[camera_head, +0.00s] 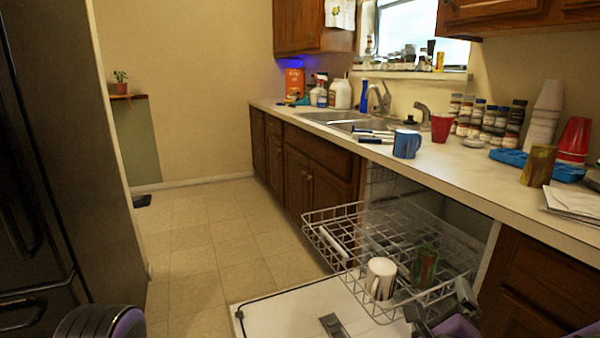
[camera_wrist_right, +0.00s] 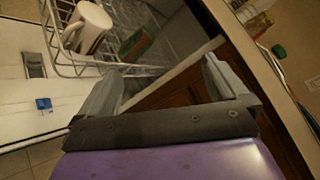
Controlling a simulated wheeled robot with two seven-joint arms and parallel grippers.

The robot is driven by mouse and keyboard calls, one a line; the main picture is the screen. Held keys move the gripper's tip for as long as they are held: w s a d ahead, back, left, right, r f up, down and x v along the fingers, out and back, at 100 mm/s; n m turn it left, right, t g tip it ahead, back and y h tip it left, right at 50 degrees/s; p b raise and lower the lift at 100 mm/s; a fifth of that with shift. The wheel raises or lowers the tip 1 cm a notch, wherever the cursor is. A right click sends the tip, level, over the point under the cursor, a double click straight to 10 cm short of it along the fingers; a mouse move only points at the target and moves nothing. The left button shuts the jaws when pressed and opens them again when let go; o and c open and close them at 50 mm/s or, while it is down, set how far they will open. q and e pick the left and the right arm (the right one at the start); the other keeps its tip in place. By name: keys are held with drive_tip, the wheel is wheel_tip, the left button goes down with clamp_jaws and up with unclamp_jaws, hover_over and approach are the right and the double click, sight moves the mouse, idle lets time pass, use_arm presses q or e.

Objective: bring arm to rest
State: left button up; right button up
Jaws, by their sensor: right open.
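My right gripper (camera_head: 440,307) is at the lower right of the head view, beside the right end of the pulled-out dishwasher rack (camera_head: 335,252). In the right wrist view its two fingers (camera_wrist_right: 160,82) stand wide apart with nothing between them. A white mug (camera_head: 380,278) and a dark green and brown cup (camera_head: 424,266) stand in the rack. The mug (camera_wrist_right: 88,27) and the cup (camera_wrist_right: 136,44) also show in the wrist view, beyond the fingers. Only a rounded purple and black part of my left arm shows at the lower left; its gripper is out of view.
The open dishwasher door (camera_head: 290,316) lies below the rack. The counter (camera_head: 440,172) holds a blue mug (camera_head: 407,144), a red cup (camera_head: 441,127), spice jars (camera_head: 492,120) and a blue tray (camera_head: 540,166). A dark fridge (camera_head: 60,150) stands left. The floor (camera_head: 200,240) between is clear.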

drive_tip(key=s+f+n+g+y, duration=0.2)
drive_tip(key=s+f+n+g, duration=0.15)
drive_tip(key=f+n, duration=0.7)
drive_tip(key=s+f+n+g+y, duration=0.1)
drive_tip(key=s+f+n+g, duration=0.25)
drive_tip(key=f+n, duration=0.65)
drive_tip(key=s+d+f+n+g, duration=0.1)
drive_tip(key=s+d+f+g, duration=0.15)
drive_tip(key=s+f, duration=0.65)
drive_tip(key=s+d+f+n+g, duration=0.1)
drive_tip(key=s+f+g, duration=0.2)
drive_tip(key=s+f, duration=0.6)
wheel_tip(320, 180, up, 16)
drive_tip(key=s+p, duration=0.2)
drive_tip(key=p, duration=1.2)
drive_tip(key=shift+s, duration=0.4)
drive_tip(key=shift+d, duration=0.15)
